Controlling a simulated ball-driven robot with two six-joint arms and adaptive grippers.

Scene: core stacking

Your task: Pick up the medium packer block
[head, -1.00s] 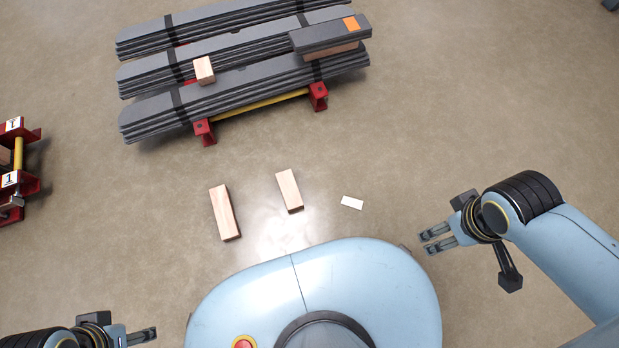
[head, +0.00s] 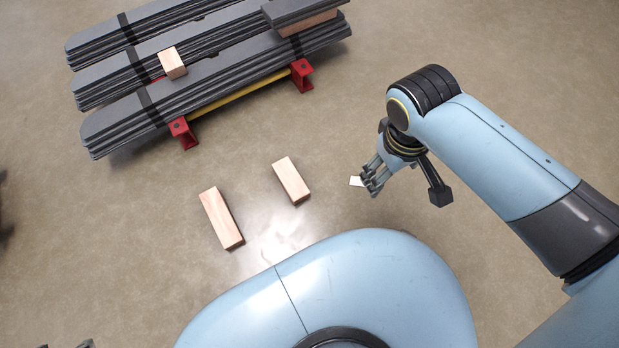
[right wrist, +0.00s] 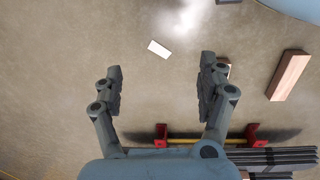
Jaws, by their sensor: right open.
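Two wooden packer blocks lie on the floor. The shorter one (head: 291,180), which looks like the medium block, lies right of the longer one (head: 221,218). A small white flat piece (head: 356,181) lies further right. My right gripper (head: 371,181) is open and empty, above the floor beside the white piece. In the right wrist view, the white piece (right wrist: 159,48) shows between the open fingers (right wrist: 160,68). The shorter block is mostly hidden behind one finger there; the longer block (right wrist: 288,76) is at the right. Only a sliver of my left gripper (head: 78,345) shows at the lower left.
Stacks of grey strapped core trays (head: 215,80) lie on a red and yellow stand (head: 300,76) at the back. A small wooden block (head: 173,63) sits on them. The floor between the stand and the loose blocks is clear.

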